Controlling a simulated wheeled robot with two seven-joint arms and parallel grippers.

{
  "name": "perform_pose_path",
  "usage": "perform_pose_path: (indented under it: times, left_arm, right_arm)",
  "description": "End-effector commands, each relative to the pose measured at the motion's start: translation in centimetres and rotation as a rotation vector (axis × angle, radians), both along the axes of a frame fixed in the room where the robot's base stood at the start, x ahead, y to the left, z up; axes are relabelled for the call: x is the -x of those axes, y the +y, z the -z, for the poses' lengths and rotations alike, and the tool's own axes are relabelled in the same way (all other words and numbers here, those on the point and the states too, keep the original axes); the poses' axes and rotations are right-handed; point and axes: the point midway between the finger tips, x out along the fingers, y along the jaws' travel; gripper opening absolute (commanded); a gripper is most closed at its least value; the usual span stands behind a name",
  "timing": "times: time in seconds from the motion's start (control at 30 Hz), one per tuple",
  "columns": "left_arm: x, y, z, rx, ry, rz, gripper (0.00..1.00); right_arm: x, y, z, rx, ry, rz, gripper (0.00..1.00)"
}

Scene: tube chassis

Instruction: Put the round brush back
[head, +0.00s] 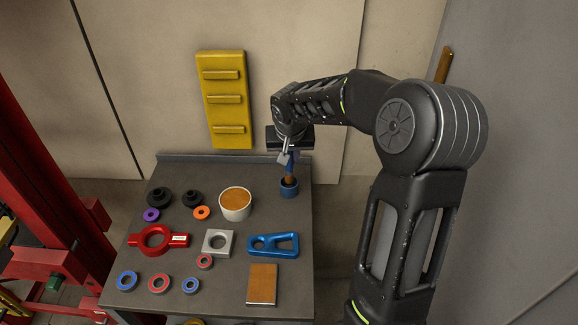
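The fingers are small here and partly cover the handle. My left gripper is not in view.
On the grey workbench (215,290) are a white tub (235,204), a red ring tool (155,240), a blue bracket (273,244), a grey square block (218,243), a brown block (262,284) and several small rings. A yellow rack (226,100) stands behind.

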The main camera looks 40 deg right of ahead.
Motion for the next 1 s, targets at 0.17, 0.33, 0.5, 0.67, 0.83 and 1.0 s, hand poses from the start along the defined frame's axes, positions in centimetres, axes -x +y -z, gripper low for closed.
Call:
perform_pose_path:
  times: [0.17,0.33,0.5,0.67,0.83,1.0]
  left_arm:
    - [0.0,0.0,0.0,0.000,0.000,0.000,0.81]
    - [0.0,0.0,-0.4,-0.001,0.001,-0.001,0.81]
    - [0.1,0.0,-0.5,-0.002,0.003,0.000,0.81]
    - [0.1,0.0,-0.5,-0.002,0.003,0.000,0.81]
    - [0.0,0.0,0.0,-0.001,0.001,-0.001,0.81]
    - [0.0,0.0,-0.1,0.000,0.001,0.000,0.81]
  right_arm:
    - [0.0,0.0,0.2,-0.001,0.001,0.000,0.00]
    - [0.0,0.0,2.2,0.000,0.003,-0.001,0.00]
    - [0.0,0.0,3.7,0.000,0.001,-0.001,0.00]
    - [0.0,0.0,3.7,0.000,0.000,-0.001,0.00]
    - [0.0,0.0,4.1,-0.001,-0.001,0.000,0.00]
    - [0.0,0.0,4.0,-0.001,-0.001,0.000,0.29]
